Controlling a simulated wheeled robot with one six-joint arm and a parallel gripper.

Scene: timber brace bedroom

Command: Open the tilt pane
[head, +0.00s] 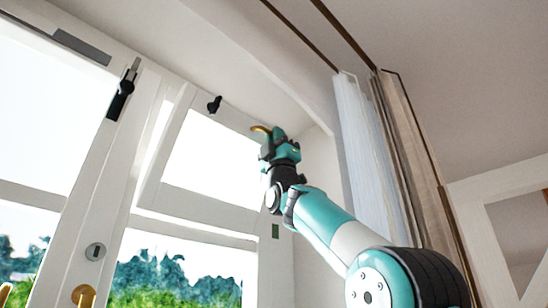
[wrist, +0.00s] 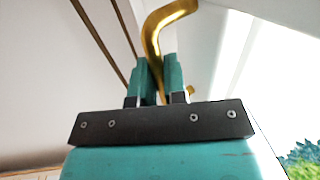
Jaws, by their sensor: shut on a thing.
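The tilt pane (head: 208,150) is the upper right window pane in the head view, with a white frame. A bright wedge shows between its left side and the fixed frame, so it appears tilted out of the frame. A curved gold handle (head: 260,129) sits at its upper right; it also shows large in the wrist view (wrist: 160,28). My gripper (head: 277,138) is at the handle. In the wrist view its teal fingers (wrist: 159,75) are shut on the handle's lower part. The handle's base is hidden behind the gripper.
A black catch (head: 214,104) is above the pane. Curtains (head: 375,140) hang close on the right of my arm.

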